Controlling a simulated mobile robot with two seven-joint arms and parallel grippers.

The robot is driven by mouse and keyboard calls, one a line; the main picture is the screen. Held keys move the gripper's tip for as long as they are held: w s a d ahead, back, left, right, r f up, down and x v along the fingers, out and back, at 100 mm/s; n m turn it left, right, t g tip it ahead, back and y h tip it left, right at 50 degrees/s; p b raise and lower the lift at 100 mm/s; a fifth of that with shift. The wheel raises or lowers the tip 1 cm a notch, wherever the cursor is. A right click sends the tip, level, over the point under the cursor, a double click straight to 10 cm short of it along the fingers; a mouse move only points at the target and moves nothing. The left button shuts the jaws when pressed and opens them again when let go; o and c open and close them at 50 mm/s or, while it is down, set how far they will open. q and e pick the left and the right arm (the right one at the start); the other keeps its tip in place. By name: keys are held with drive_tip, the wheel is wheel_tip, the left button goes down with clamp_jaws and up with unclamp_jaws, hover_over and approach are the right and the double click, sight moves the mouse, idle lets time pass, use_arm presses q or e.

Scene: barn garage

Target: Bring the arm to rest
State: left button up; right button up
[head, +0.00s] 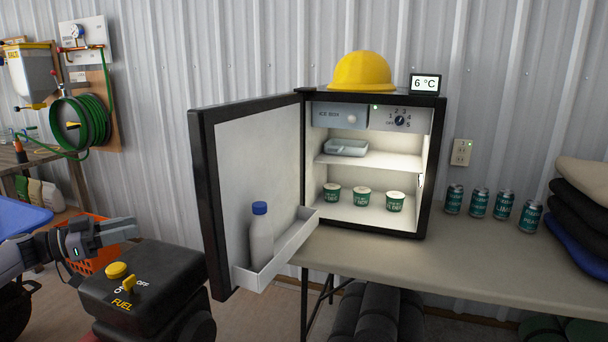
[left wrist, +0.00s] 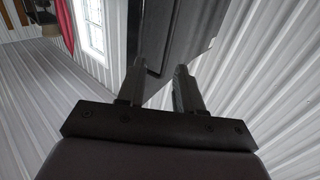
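My left gripper (head: 128,231) is at the lower left of the head view, pointing right. It is in front of the open fridge door and apart from it, above the black fuel unit. In the left wrist view its two fingers (left wrist: 160,67) stand apart with nothing between them. A dark panel (left wrist: 170,35) shows beyond the fingertips. My right gripper is not in view.
The small fridge (head: 437,170) stands on the table (head: 430,262), its door (head: 208,200) swung open to the left. The black fuel unit (head: 150,285) with yellow knobs stands below my left gripper. Several cans (head: 479,203) stand right of the fridge.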

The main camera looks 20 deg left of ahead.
use_arm(q)
drive_tip(key=w+d+f+p, duration=0.2)
drive_tip(key=d+f, duration=1.4)
drive_tip(key=d, duration=0.5)
drive_tip(key=s+d+f+n+y+p, duration=0.1)
drive_tip(key=s+d+f+y, duration=0.1)
drive_tip(key=s+d+f, duration=0.3)
drive_tip(key=s+d+f+n+y, duration=0.1)
drive_tip(key=s+d+f+n, duration=0.15)
drive_tip(key=d, duration=0.55)
drive_tip(key=s+d+f+n+g+y+p, duration=0.1)
drive_tip(key=s+g+y, duration=0.1)
drive_tip(key=s, duration=0.6)
drive_tip(key=s+d+f+n+g+y+p, duration=0.1)
drive_tip(key=s+d+y, duration=0.1)
drive_tip(key=s, duration=0.7)
drive_tip(key=shift+f+g+y, duration=0.35)
drive_tip(key=shift+g+y, duration=0.05)
drive_tip(key=shift+y, duration=0.5)
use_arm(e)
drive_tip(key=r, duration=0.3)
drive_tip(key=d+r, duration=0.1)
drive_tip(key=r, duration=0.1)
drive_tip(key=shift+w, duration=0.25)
use_arm(q)
drive_tip(key=shift+o, duration=0.7)
drive_tip(key=shift+w, duration=0.1)
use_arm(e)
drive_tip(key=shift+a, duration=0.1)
